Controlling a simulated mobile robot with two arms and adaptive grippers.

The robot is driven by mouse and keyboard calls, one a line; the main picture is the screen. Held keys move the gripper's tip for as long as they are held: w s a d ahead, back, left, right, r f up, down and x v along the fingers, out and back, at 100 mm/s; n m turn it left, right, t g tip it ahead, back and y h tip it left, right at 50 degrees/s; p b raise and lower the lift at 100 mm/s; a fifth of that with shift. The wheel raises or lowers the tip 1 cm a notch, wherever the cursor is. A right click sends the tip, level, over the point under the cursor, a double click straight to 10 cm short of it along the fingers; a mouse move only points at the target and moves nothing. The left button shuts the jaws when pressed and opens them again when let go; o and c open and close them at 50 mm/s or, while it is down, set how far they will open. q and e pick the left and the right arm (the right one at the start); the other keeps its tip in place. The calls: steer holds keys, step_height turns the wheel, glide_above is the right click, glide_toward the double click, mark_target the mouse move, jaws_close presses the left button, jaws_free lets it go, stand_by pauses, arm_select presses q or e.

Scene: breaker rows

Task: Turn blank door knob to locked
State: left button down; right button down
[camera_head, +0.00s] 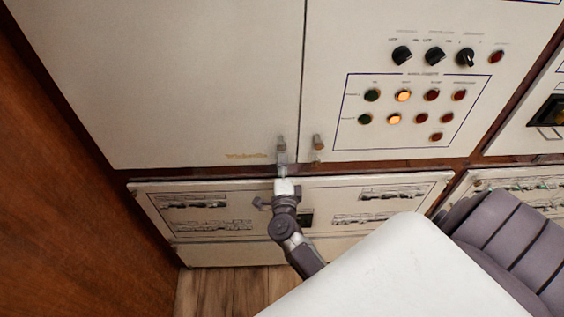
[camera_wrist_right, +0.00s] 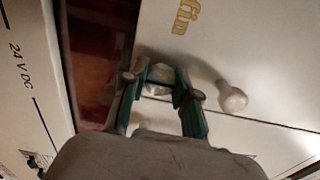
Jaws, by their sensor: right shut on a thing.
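The blank door (camera_head: 190,75) is the plain cream panel at the left in the head view, with small gold lettering near its lower right corner. My right gripper (camera_head: 282,161) is at that corner. In the right wrist view, its two green-lined fingers (camera_wrist_right: 161,92) are shut around a small pale knob (camera_wrist_right: 160,75) low on the door. The fingers partly hide this knob, and I cannot tell its turn position. A second, rounded knob (camera_wrist_right: 232,98) stands beside the fingers, apart from them; it also shows just above the gripper in the head view (camera_head: 281,142). My left gripper is not in view.
Another knob (camera_head: 318,141) sits close by on the right-hand door, across a narrow gap. That door carries dark rotary switches (camera_head: 434,55) and several lamps. A lower panel (camera_head: 230,195) lies behind my right wrist. A brown wooden wall (camera_head: 60,190) stands at the left.

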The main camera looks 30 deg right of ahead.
stand_by(0.3)
steer(key=c, duration=0.9)
jaws_free()
steer(key=shift+o, duration=0.2)
steer(key=shift+s, duration=0.1)
steer(key=v, duration=1.1)
steer(key=shift+s+a, duration=0.2)
steer(key=shift+s, duration=0.15)
